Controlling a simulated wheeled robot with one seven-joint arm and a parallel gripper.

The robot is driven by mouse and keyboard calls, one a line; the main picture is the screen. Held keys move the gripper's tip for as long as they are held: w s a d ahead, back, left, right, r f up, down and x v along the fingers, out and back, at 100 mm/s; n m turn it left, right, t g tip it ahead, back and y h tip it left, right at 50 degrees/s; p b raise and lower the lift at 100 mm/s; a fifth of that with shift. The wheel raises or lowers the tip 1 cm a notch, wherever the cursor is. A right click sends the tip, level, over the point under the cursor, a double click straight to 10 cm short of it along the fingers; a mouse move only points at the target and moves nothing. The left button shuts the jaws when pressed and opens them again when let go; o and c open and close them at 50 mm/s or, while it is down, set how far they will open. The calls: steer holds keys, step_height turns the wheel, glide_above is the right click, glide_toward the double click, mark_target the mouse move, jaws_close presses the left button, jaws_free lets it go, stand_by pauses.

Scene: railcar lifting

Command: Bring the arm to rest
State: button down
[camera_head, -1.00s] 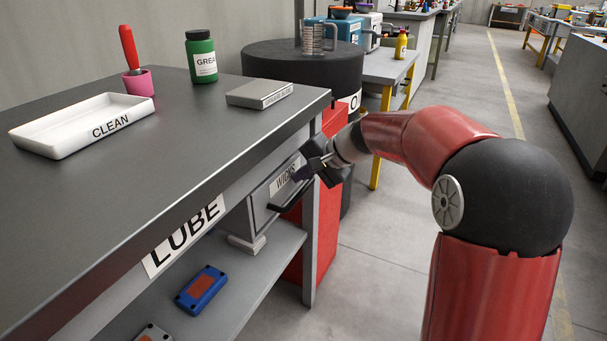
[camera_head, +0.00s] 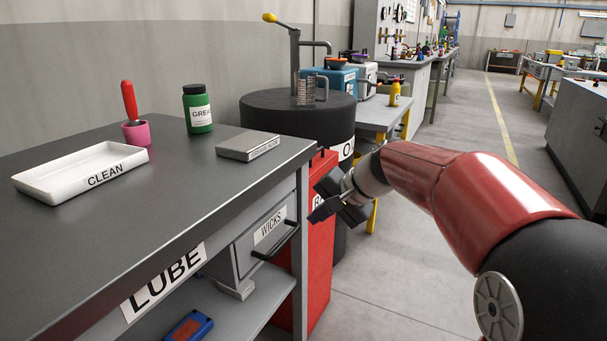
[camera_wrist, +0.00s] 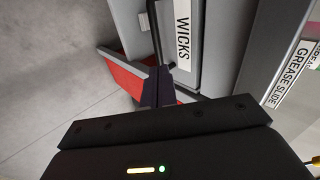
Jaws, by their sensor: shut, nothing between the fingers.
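My gripper (camera_head: 326,208) is at the right end of the LUBE bench, in front of the red bin and to the right of the WICKS drawer. Its fingers are together with nothing held between them. In the wrist view the dark fingertips (camera_wrist: 157,88) stand close beside the WICKS drawer (camera_wrist: 183,40), over the red bin (camera_wrist: 128,72). The WICKS drawer (camera_head: 262,237) has a dark bar handle and hangs under the bench top. A gap shows between my gripper and its handle in the head view.
The bench top (camera_head: 150,205) holds a white CLEAN tray (camera_head: 40,188), a pink cup (camera_head: 136,132), a green grease jar (camera_head: 197,110) and a grey block (camera_head: 247,144). The red bin (camera_head: 320,250) and a dark drum (camera_head: 265,115) stand close by. Open floor (camera_head: 400,285) lies to the right.

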steer(key=s+d+f+n+h, duration=0.1)
steer(key=s+d+f+h, duration=0.1)
steer(key=s, duration=0.7)
steer(key=s+d+f+n+h, duration=0.2)
steer(key=s+d, duration=0.3)
steer(key=s, duration=0.4)
steer(key=s+d+f+n+t+h, duration=0.1)
steer(key=s+d+f+n+h, duration=0.1)
steer(key=s, duration=0.7)
steer(key=shift+s+d+f+h, duration=0.15)
steer(key=shift+s+d+h, duration=0.25)
steer(key=shift+d+h, duration=0.35)
steer(key=shift+d, duration=0.1)
